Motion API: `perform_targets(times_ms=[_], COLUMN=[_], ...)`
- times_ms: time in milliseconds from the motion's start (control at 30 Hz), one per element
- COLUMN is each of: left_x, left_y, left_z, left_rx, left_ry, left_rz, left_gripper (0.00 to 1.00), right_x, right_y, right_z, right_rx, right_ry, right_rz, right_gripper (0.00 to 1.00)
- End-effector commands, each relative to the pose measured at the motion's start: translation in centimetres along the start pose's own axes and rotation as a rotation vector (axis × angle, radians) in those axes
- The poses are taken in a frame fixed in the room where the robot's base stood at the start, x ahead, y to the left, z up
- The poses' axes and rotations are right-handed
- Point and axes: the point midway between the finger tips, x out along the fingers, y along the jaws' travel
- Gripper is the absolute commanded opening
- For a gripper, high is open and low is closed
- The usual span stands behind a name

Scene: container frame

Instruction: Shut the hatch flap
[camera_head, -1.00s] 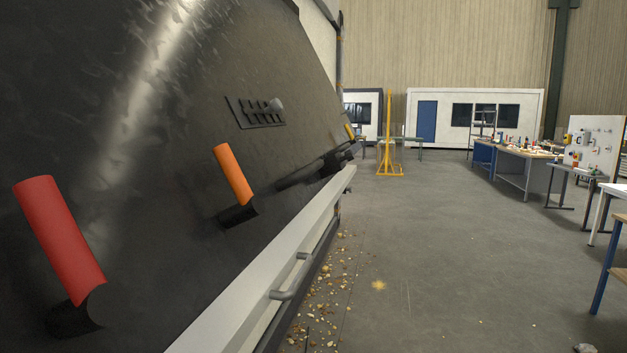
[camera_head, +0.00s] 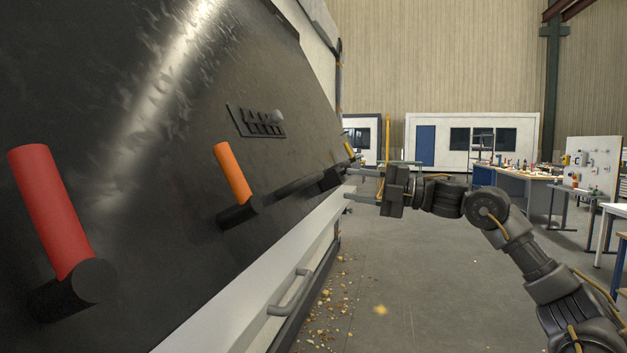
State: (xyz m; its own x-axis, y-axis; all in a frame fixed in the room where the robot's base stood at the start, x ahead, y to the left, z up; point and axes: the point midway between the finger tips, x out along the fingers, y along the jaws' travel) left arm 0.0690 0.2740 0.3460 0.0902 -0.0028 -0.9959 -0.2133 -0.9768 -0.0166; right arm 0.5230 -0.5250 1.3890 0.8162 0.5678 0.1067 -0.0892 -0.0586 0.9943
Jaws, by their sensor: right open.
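A large dark, slanted panel (camera_head: 150,180) fills the left of the head view. I take it for the hatch flap, but cannot tell for sure. A red cylinder (camera_head: 50,210) and an orange cylinder (camera_head: 232,172) stand out from it on black mounts, with a smaller yellow one (camera_head: 349,150) at its far end. A small black slatted plate with a grey knob (camera_head: 277,117) sits higher on it. My right gripper (camera_head: 350,184) is open and empty, its two fingers pointing left near the panel's far lower end. Contact cannot be told. My left gripper is out of view.
A pale ledge (camera_head: 250,275) with a grey bar handle (camera_head: 291,294) runs below the panel. Small brown debris (camera_head: 330,310) lies on the floor beside it. Workbenches (camera_head: 530,185) and a white pegboard (camera_head: 594,165) stand at the right. The middle floor is open.

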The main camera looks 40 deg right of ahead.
Motion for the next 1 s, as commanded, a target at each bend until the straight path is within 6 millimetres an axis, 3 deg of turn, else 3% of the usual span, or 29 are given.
perform_targets(times_ms=[300,533,700,1000], left_x=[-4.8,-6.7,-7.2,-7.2], left_y=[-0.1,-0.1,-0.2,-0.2], left_z=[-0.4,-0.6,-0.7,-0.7], left_rx=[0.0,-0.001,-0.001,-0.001], left_ry=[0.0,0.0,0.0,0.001], left_rz=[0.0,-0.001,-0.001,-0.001], left_gripper=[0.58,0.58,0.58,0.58], right_x=[5.3,8.9,10.2,10.5], right_y=[0.9,0.5,0.2,0.0], right_z=[-0.1,0.0,0.1,0.1], right_rx=[0.003,0.004,0.002,0.001], right_ry=[0.004,0.001,0.0,-0.001], right_rz=[0.004,0.003,0.001,0.001], right_gripper=[0.4,0.4,0.4,0.4])
